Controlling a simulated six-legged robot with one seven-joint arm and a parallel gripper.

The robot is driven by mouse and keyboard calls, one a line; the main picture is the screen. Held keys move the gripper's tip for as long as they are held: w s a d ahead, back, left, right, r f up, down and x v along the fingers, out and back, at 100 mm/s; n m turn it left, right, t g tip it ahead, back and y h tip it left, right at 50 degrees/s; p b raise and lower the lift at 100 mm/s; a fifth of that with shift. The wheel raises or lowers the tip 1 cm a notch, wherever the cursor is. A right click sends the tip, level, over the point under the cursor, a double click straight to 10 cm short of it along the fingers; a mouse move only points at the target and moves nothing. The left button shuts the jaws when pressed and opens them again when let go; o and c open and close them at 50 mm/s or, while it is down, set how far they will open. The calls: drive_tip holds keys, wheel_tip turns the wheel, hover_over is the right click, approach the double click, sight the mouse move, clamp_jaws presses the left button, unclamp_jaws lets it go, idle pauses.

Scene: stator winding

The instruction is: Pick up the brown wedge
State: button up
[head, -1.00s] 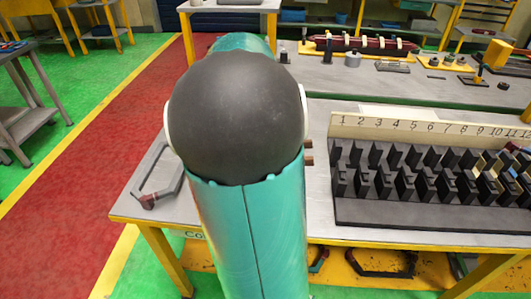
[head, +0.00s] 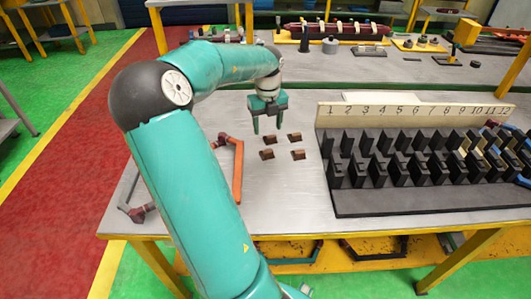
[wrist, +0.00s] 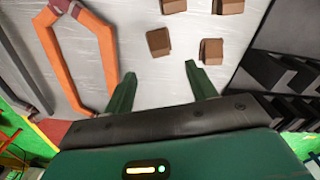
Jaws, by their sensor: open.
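Several brown wedges lie apart on the grey table in the head view, grouped in two rows: a near left one (head: 267,154), a near right one (head: 298,154), a far left one (head: 269,140) and a far right one (head: 294,136). In the wrist view, one wedge (wrist: 158,42) lies just beyond and between my fingertips, and another (wrist: 211,51) lies beyond the right finger. My gripper (head: 267,130) points down above the group, open and empty. Its two green fingers show apart in the wrist view (wrist: 160,78).
An orange angular coil (head: 238,168) lies left of the wedges, with a grey one (head: 133,195) at the table's left corner. A numbered rack (head: 420,210) of black slotted blocks stands close on the right. Bare table lies in front of the wedges.

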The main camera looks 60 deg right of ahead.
sight(267, 152)
wheel_tip(267, 152, down, 11)
drive_tip(key=shift+w+r, duration=0.1)
drive_tip(key=shift+r, duration=0.1)
drive_tip(key=c, duration=0.8)
drive_tip(key=shift+r, duration=0.1)
drive_tip(key=shift+c, duration=0.2)
